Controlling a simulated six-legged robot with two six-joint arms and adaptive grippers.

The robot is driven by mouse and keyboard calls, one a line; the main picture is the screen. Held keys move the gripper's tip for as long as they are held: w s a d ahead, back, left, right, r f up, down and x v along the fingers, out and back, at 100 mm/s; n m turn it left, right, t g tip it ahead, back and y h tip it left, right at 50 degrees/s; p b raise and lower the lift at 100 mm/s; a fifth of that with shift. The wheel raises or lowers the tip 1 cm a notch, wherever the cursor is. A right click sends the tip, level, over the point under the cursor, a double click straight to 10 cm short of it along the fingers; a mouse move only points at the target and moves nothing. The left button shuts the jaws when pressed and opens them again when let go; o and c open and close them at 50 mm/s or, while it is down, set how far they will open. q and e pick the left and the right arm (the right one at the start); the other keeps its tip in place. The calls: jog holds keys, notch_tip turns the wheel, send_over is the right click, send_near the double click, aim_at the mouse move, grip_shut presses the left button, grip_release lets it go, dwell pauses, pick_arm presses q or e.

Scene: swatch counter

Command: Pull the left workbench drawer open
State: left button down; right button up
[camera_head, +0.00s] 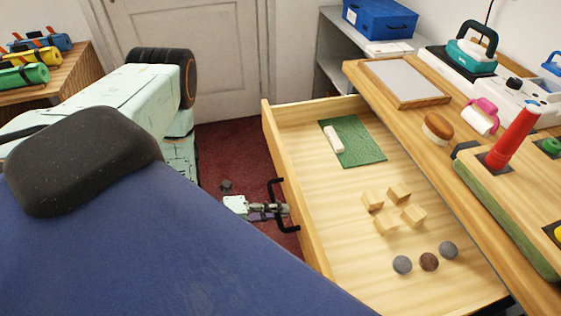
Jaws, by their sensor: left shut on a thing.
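The left workbench drawer (292,178) is pulled well out from under the wooden bench and stands open, its inside in view. It has a black bar handle (275,187) on its front, facing left. My left gripper (280,208) is at that handle and shut on it, near the handle's lower part. The exact finger contact is small in the picture. My right gripper does not show.
In the drawer lie a green mat (361,148) with a whitish block (333,139), several wooden blocks (398,193) and round discs (429,262). The bench top (420,109) holds a tray, brush and red cone. Dark red floor (233,139) lies left.

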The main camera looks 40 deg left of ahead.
pick_arm(q)
jog(key=c, duration=1.4)
grip_release()
jog(key=shift+w+r, duration=0.1)
jog(key=shift+v, duration=6.05)
